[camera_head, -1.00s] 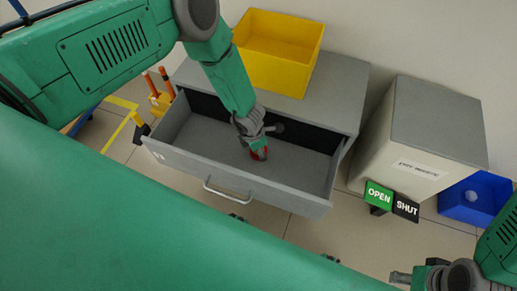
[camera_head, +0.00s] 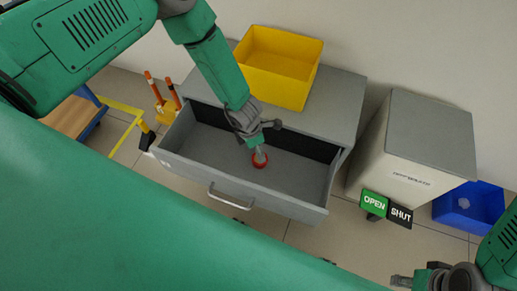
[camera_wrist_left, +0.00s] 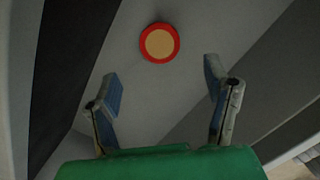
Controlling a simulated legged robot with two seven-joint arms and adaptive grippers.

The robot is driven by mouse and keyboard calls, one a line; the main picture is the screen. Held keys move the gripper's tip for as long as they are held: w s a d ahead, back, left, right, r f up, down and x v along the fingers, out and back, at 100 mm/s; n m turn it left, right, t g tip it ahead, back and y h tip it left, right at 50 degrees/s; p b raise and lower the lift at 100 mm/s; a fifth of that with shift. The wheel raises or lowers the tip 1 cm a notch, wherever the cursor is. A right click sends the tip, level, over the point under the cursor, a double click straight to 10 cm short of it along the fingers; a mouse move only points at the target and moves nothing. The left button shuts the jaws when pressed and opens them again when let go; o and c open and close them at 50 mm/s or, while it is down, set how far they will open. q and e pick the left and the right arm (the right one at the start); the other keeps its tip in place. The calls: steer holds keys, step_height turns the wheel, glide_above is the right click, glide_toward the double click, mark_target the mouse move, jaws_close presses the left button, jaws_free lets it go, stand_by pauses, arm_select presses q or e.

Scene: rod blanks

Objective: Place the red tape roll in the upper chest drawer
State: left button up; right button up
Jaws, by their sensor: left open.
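The red tape roll (camera_head: 260,160) lies flat on the floor of the pulled-out upper chest drawer (camera_head: 200,150), near its middle. It also shows in the left wrist view as a red ring with a tan centre (camera_wrist_left: 159,43). My left gripper (camera_head: 262,150) reaches down into the drawer just above the roll. In the left wrist view its two fingers (camera_wrist_left: 163,95) are spread apart with nothing between them, and the roll is beyond them, clear of both. My right gripper (camera_head: 402,280) is at the bottom right edge, far from the drawer; its jaw state is unclear.
A yellow bin (camera_head: 275,80) stands on the grey chest top (camera_head: 335,105). A grey-topped white box (camera_head: 420,135) stands to the right, with an OPEN/SHUT sign (camera_head: 386,208) in front and a blue bin (camera_head: 470,208) beside it. Orange-handled tools (camera_head: 155,90) stand left of the chest.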

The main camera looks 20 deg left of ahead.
arm_select(q)
steer(key=shift+s+a+r+p, duration=0.15)
steer(key=shift+r+p, duration=0.15)
steer(key=shift+r, duration=1.1)
